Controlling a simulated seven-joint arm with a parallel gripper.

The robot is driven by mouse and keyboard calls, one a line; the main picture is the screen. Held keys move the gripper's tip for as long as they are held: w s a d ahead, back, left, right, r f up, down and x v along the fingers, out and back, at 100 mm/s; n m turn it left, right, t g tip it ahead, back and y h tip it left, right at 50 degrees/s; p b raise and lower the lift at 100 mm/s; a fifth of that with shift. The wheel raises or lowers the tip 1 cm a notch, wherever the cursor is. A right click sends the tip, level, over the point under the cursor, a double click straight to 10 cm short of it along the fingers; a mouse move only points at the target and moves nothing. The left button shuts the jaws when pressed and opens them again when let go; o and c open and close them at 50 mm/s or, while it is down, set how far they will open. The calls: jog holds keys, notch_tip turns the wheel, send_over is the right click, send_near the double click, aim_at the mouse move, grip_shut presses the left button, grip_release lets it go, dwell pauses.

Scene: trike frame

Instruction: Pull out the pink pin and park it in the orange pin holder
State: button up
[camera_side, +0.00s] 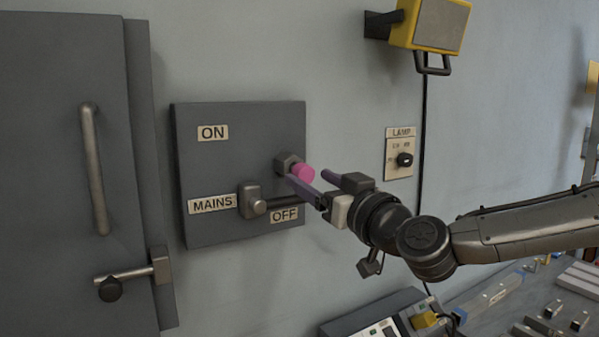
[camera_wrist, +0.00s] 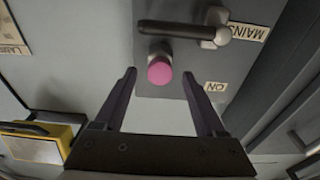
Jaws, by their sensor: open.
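The pink pin (camera_side: 303,173) sticks out of a dark hexagonal collar (camera_side: 287,163) on the right part of the grey mains panel. In the wrist view the pink pin (camera_wrist: 159,70) shows its round end between and beyond the fingertips. My gripper (camera_side: 312,183) is open, its two fingers reaching towards the panel near the pin; I cannot tell whether either touches it. In the wrist view my gripper (camera_wrist: 158,76) has a finger on each side of the pin, with gaps between. I do not make out the orange pin holder in either view.
The mains lever (camera_side: 270,204) lies level by the OFF label, just below the pin. A lamp switch (camera_side: 399,158) is on the wall to the right, under a yellow lamp (camera_side: 430,25). A grey door (camera_side: 60,180) stands left. A cluttered bench (camera_side: 500,305) is below right.

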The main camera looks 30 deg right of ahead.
aim_at(295, 164)
jog(key=shift+w+r, duration=0.2)
jog(key=shift+w, duration=1.55)
jog(key=shift+w+r, duration=0.2)
jog(key=shift+w, duration=1.5)
grip_shut()
jog(key=shift+o, duration=2.2)
grip_release()
jog(key=s+f, duration=0.1)
jog(key=s, duration=1.2)
jog(key=shift+s+f, duration=0.25)
jog(key=shift+s, duration=0.15)
jog(key=shift+c, duration=0.2)
